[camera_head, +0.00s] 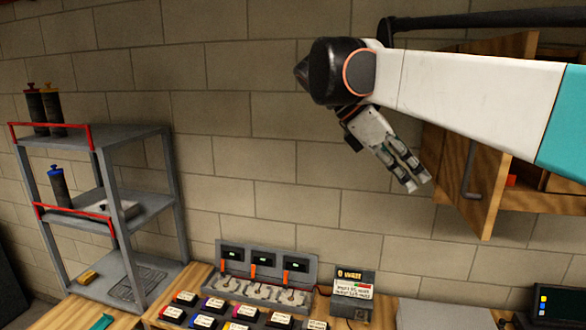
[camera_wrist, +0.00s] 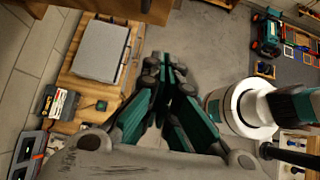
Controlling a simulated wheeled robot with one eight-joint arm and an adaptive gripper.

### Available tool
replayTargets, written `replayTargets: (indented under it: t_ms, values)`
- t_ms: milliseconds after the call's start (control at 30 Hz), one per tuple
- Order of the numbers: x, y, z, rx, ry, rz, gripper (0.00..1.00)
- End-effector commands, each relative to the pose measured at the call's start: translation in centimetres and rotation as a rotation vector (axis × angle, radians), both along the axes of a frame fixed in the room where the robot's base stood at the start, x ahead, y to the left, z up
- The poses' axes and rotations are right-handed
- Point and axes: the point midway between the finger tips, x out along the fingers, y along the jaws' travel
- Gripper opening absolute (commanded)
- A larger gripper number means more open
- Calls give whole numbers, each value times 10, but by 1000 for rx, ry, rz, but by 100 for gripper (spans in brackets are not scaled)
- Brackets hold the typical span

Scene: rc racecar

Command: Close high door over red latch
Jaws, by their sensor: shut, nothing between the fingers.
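The high door (camera_head: 486,190) is a wooden panel with a grey bar handle (camera_head: 470,178). It stands open, jutting out from a wooden wall cabinet (camera_head: 560,190) at the right of the head view. A small red piece (camera_head: 511,181), which may be the red latch, shows just right of the door's edge. My gripper (camera_head: 418,184) is shut and empty, pointing down and right, just left of the door and handle. Whether it touches the door I cannot tell. Its closed fingers also show in the wrist view (camera_wrist: 168,62). My arm covers part of the cabinet and door.
A grey shelf rack (camera_head: 130,205) with dark bottles stands at the left. Below is a wooden bench with a switch panel (camera_head: 265,275), several coloured blocks and a small sign box (camera_head: 352,292). A grey flat box (camera_wrist: 100,50) lies on the bench. The wall left of my gripper is clear.

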Motion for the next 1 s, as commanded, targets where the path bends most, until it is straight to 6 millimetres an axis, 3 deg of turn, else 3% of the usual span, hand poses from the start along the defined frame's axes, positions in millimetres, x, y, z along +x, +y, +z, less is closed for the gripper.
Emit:
replayTargets:
  t_ms: [67, 233, 700, 1000]
  values:
    - [3, 1, 7, -9, 15, 4, 0]
    - [1, -8, -2, -11, 21, 6, 0]
    - [-15, -68, -63, -10, 18, 6, 0]
    - [-23, -102, -63, -9, 19, 8, 0]
